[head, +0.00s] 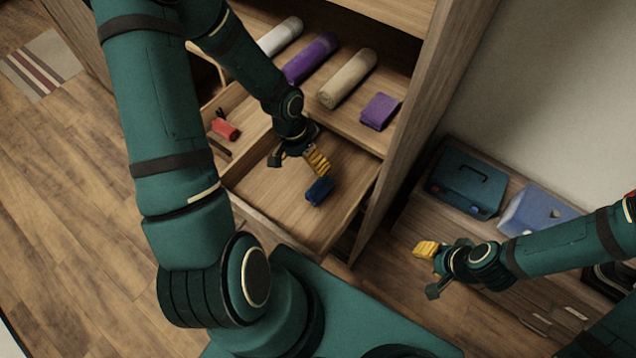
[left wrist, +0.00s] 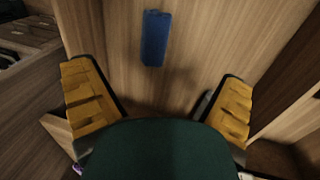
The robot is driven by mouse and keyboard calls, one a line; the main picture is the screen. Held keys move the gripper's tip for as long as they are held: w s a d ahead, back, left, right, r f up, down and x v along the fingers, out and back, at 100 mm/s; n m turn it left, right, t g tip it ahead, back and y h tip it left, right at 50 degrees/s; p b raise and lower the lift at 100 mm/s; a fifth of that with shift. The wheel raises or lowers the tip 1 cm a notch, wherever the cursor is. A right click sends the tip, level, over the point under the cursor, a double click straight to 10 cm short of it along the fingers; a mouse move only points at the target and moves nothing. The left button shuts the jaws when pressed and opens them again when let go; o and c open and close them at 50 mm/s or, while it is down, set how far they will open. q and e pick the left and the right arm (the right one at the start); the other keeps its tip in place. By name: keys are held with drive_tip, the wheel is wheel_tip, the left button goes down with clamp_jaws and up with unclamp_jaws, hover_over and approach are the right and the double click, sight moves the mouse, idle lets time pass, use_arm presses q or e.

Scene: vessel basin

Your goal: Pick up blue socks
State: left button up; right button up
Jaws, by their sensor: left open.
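The blue socks (head: 319,191) are a small rolled bundle in the open wooden drawer (head: 290,222). In the left wrist view the blue socks (left wrist: 155,38) lie on the drawer floor, ahead of the fingers and between their lines. My left gripper (head: 297,160) is over the drawer, close to the socks. Its two yellow-padded fingers (left wrist: 157,105) are spread wide with nothing between them. Whether a finger touches the socks is unclear, but the wrist view shows them apart. My right gripper (head: 430,268) is away to the right, near a low wooden cabinet; its opening is hard to judge.
A red item (head: 225,129) lies in the drawer's left compartment. The shelf above holds white (head: 280,37), purple (head: 311,59) and beige (head: 347,78) rolls and a folded purple cloth (head: 380,111). A teal case (head: 467,184) and a blue-grey box (head: 538,211) stand at right.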

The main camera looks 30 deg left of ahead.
sight(314, 187)
use_arm(q)
drive_tip(key=b+x, duration=0.2)
drive_tip(key=x, duration=0.5)
drive_tip(key=shift+d+f, duration=0.15)
drive_tip(key=shift+f, duration=0.05)
drive_tip(key=b+x, duration=0.1)
drive_tip(key=x, duration=0.4)
drive_tip(key=shift+w+d+b, duration=0.1)
drive_tip(key=shift+d+b, duration=0.05)
drive_tip(key=shift+b, duration=0.2)
drive_tip(key=c, duration=1.1)
